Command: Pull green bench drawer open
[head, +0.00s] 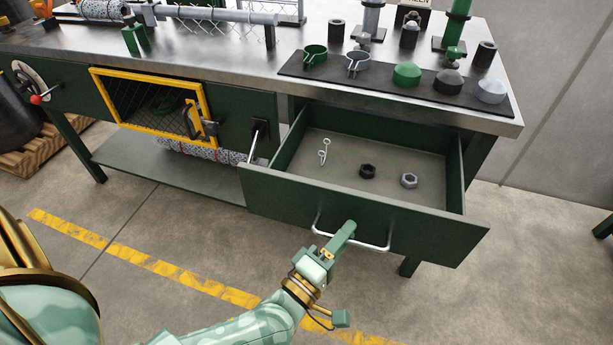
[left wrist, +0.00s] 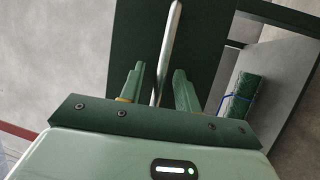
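The green bench drawer (head: 350,212) stands pulled out from under the bench top, and its inside shows. Its pale bar handle (head: 372,245) runs across the front panel. My left gripper (head: 346,232) is at the handle, near the middle of the bar. In the left wrist view the handle (left wrist: 168,50) passes between the two fingers (left wrist: 158,90), with a gap visible on each side, so the gripper looks open around it. Contact with the bar cannot be made out. My right gripper is in neither view.
In the drawer lie a wire clip (head: 324,151), a dark nut (head: 367,171) and a grey nut (head: 409,180). A yellow-framed mesh door (head: 150,105) is left of it. Several parts sit on a dark mat (head: 330,77) above. The floor in front is clear.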

